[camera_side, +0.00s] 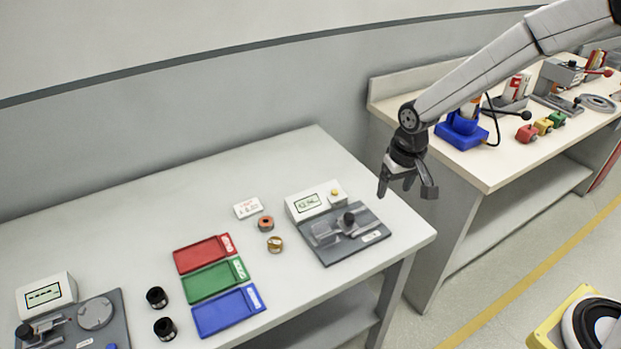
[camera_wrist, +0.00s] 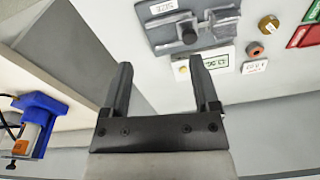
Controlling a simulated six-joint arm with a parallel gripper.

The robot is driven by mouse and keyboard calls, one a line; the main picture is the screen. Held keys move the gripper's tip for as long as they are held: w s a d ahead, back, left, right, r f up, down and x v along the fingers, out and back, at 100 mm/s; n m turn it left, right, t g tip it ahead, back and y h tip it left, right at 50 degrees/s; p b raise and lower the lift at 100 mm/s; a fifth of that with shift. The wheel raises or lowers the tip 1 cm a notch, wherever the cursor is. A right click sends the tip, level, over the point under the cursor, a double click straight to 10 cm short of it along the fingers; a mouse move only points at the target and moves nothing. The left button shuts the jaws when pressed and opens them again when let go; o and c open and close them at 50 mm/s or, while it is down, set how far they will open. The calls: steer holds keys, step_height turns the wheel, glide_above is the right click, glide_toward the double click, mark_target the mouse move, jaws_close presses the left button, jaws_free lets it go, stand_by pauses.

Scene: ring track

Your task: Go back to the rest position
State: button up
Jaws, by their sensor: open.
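My gripper (camera_side: 408,188) hangs from the arm at the right end of the near table, above the gap between the two tables. Its two dark fingers are apart and nothing is between them. In the wrist view my gripper (camera_wrist: 162,85) shows both fingers spread, with the table edge and floor gap beyond. A grey gauge fixture (camera_side: 345,234) with a display box (camera_side: 317,201) sits on the table to the gripper's left, apart from it. The fixture also shows at the top of the wrist view (camera_wrist: 188,28).
Red (camera_side: 202,253), green (camera_side: 215,280) and blue (camera_side: 227,311) trays lie mid-table. Near them are a copper-coloured ring (camera_side: 265,223), a brass ring (camera_side: 275,244) and black rings (camera_side: 157,297). A blue holder (camera_side: 462,132) and toy cars (camera_side: 543,126) stand on the right table.

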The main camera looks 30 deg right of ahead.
steer(key=s+d+r+n+t, duration=0.1)
steer(key=s+d+r, duration=0.1)
steer(key=s, duration=1.2)
steer(key=shift+s+d+r+n, duration=0.3)
steer(key=shift+d, duration=0.4)
stand_by(1.2)
